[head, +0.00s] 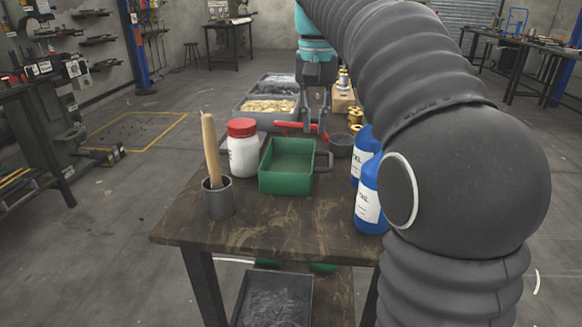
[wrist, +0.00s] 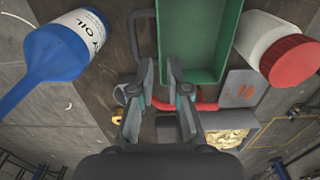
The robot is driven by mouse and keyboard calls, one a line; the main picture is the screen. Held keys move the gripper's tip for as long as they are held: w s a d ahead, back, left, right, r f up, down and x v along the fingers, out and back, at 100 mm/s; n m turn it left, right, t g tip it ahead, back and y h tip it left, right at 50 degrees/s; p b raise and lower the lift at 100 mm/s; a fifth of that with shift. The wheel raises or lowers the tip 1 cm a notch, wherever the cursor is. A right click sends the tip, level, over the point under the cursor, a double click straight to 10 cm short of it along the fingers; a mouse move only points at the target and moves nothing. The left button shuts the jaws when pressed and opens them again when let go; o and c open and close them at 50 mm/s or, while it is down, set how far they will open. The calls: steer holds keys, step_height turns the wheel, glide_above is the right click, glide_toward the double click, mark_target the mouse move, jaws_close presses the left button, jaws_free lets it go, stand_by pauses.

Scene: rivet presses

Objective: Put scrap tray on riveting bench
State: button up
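A green open tray (head: 287,168) with a dark side handle (head: 323,161) stands on the wooden-topped bench (head: 270,232); I take it for the scrap tray. Its inside looks empty. In the wrist view the green tray (wrist: 200,40) lies just beyond my fingertips, with the handle (wrist: 134,38) to the left. My gripper (head: 315,130) is above the bench behind the tray. In the wrist view my gripper (wrist: 162,68) has its fingers apart, with nothing between them. Which bench is the riveting bench, I cannot tell.
A white jar (head: 243,152) and a grey cup with a wooden handle (head: 218,200) stand left of the tray. Blue oil bottles (head: 368,200) stand right. A red-handled tool (head: 295,127) and grey bins (head: 268,106) lie behind. A dark tray (head: 275,300) sits on the lower shelf.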

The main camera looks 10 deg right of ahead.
mark_target(299, 165)
step_height(299, 165, down, 3)
steer(key=shift+r, duration=0.15)
steer(key=shift+s+f+b, duration=0.2)
steer(key=shift+f+b, duration=0.15)
steer(key=shift+f, duration=0.95)
steer(key=shift+s+f+b, duration=0.15)
steer(key=shift+f+b, duration=0.15)
steer(key=shift+f, duration=1)
jaws_close()
